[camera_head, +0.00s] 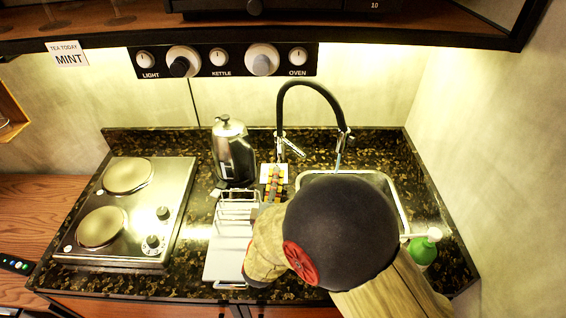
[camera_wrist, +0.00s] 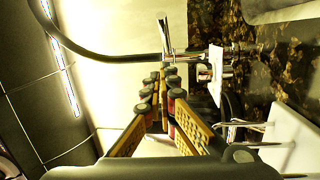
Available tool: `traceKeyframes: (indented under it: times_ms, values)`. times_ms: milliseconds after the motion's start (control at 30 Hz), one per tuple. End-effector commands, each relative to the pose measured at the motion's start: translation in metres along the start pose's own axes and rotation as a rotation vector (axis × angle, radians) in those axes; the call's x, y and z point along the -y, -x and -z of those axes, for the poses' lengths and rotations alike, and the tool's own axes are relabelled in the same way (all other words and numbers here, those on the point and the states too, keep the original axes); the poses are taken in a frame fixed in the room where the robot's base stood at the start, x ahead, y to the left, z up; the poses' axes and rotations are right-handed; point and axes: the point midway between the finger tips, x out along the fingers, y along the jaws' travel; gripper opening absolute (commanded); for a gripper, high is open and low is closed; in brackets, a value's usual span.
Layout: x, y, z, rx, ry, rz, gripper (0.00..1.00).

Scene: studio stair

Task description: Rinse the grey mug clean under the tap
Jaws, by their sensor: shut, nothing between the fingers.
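The grey mug is not visible in either view; my arm hides much of the sink (camera_head: 402,205). The black-hosed tap (camera_head: 312,84) arches over the sink, with a narrow pale-blue streak below its spout that looks like water. Its metal lever (camera_head: 293,146) sticks out from the tap base. My gripper (camera_head: 275,170) is in front of the tap base, close to the lever; I cannot tell if they touch. In the wrist view, my gripper (camera_wrist: 164,72) has its yellow fingers closed together and empty, with the tap's hose (camera_wrist: 100,57) beyond.
A steel kettle (camera_head: 232,152) stands left of the tap. A white dish rack (camera_head: 230,240) lies on the counter beside my arm. A two-plate hob (camera_head: 128,212) is at the left. A green soap bottle (camera_head: 424,248) stands right of the sink. A shelf edge overhangs the back wall.

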Motion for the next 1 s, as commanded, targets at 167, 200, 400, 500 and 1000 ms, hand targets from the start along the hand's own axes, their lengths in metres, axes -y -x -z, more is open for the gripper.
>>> traceKeyframes:
  times_ms: [167,200,400,500,1000]
  values:
    - [0.006,0.021,-0.001,0.061,0.131,0.022,0.00]
    - [0.007,0.024,-0.002,0.070,0.146,0.025,0.00]
    - [0.008,0.013,-0.005,0.084,0.166,0.028,0.00]
    - [0.009,-0.002,-0.007,0.084,0.166,0.029,0.00]
    - [0.010,-0.070,-0.012,0.081,0.165,0.029,0.00]
